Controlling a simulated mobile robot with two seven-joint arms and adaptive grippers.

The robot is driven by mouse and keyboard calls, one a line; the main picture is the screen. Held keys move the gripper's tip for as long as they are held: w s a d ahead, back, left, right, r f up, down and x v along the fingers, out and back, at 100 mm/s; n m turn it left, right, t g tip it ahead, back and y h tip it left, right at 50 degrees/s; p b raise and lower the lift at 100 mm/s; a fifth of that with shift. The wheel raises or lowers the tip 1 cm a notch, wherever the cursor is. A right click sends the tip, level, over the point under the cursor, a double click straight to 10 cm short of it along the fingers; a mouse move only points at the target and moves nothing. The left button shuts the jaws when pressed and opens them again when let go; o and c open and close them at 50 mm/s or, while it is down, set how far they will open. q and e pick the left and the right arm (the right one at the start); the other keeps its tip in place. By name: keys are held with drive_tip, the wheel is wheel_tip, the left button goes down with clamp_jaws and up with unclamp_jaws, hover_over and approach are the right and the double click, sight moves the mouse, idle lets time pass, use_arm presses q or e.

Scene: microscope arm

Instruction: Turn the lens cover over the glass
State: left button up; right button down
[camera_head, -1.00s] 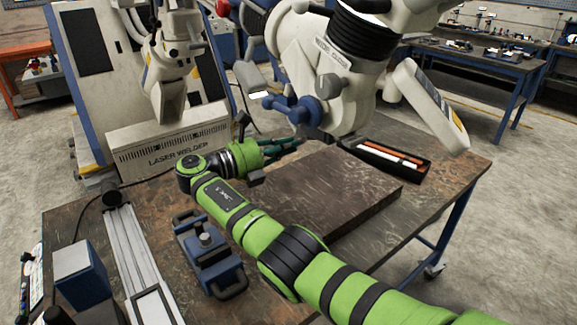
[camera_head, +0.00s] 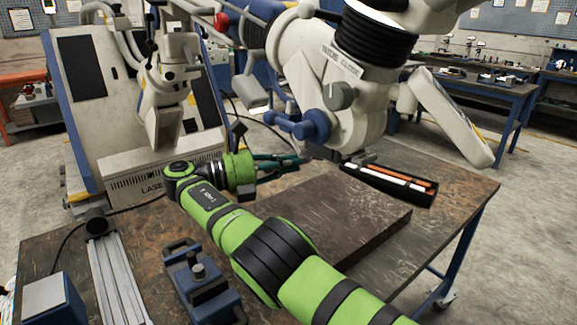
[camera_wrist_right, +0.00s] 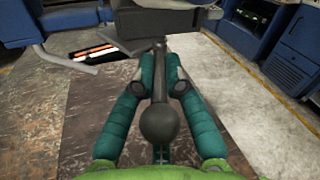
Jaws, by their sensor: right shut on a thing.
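The white microscope head (camera_head: 335,100) hangs over the table, with blue and grey knobs on its side. My right gripper (camera_head: 298,161), with teal fingers on a green arm, reaches under it from the left. In the right wrist view, the right gripper (camera_wrist_right: 160,88) is shut on a thin dark lever with a round ball knob (camera_wrist_right: 159,122). The lever joins a dark block, seemingly the lens cover (camera_wrist_right: 165,22), under the head. In the head view, the lens cover is mostly hidden. The glass is not clearly seen. My left gripper is out of view.
A brown slab (camera_head: 345,210) lies on the worktable below the head. A black tray with orange and white sticks (camera_head: 392,182) stands behind it. A blue vise-like fixture (camera_head: 198,280) and a metal rail (camera_head: 115,285) are at the front left. The laser welder stands behind.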

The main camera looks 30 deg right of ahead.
idle(0.5)
drive_tip(key=c, duration=1.3)
unclamp_jaws()
